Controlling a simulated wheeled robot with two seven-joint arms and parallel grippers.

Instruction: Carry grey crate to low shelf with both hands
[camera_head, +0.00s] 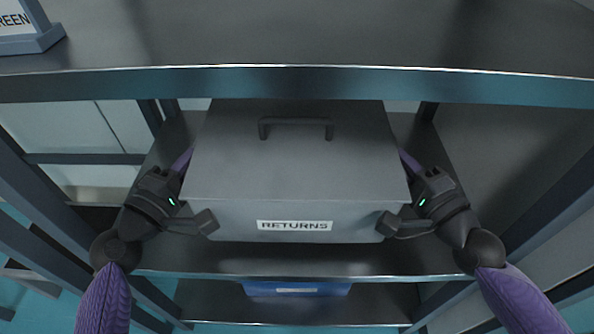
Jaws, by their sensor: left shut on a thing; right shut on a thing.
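The grey crate (250,170) is a closed box with a dark handle on its lid and a white "RETURNS" label on its front. It is at the centre of the head view, below the upper table top and over a lower shelf (300,262). My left gripper (200,212) is shut on the crate at its left side near the front. My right gripper (396,214) is shut on it at the right side. The crate looks level. Its underside is hidden, so I cannot tell whether it touches the shelf.
The metal table top (300,40) spans the view above the crate, its front edge close over the crate's far part. A blue bin (297,289) sits on the bottom shelf. Frame posts (40,195) stand at both sides. A "GREEN" sign (25,28) stands at upper left.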

